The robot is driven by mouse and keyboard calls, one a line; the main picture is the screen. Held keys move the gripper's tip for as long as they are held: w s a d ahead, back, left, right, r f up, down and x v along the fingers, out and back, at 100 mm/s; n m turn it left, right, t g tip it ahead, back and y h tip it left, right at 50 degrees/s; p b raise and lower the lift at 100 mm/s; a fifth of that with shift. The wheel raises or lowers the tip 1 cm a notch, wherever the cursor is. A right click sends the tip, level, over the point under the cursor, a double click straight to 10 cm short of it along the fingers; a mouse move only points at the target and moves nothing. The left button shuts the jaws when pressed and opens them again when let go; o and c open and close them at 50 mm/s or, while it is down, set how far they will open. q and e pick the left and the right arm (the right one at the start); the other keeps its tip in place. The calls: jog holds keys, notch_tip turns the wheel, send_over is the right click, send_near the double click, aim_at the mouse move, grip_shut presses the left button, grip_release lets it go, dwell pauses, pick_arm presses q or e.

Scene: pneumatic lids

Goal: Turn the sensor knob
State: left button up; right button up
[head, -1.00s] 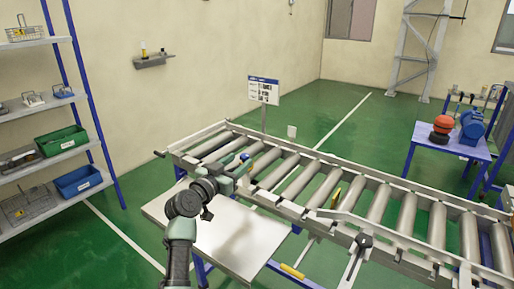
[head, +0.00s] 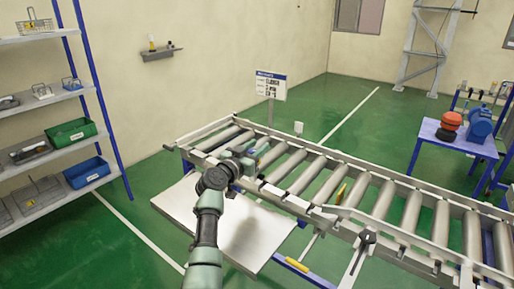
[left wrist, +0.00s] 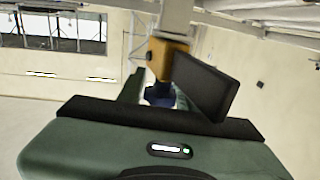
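The sensor in the left wrist view has an orange-yellow body (left wrist: 164,57) with a dark blue knob (left wrist: 158,95) below it, beside a grey metal bar. My left gripper (left wrist: 160,92) has its fingers apart, one on each side of the knob. I cannot make out contact between fingers and knob. In the head view my left gripper (head: 250,155) is at the conveyor's near rail, toward its left end, and hides most of the sensor. My right gripper is in neither view.
The roller conveyor (head: 335,158) runs from the left middle to the lower right. A pale metal plate (head: 258,232) lies under my left arm. A sign (head: 271,86) stands behind the conveyor. Shelves (head: 40,91) with bins stand left. A blue table (head: 460,143) stands right.

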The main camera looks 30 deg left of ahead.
pick_arm(q)
grip_shut()
jog(key=shift+r+y+p, duration=0.1)
jog(key=shift+y+p, duration=0.3)
jog(key=shift+y, duration=0.1)
jog(key=n+y+p, duration=0.2)
jog(key=y+p, duration=0.1)
jog(key=a+n+g+y+p, duration=0.1)
jog(key=n+y+p, duration=0.1)
jog(key=y+p, duration=0.1)
jog(key=shift+s+a+n, duration=0.1)
jog(key=shift+n, duration=0.3)
jog(key=shift+o, duration=2.4)
grip_release()
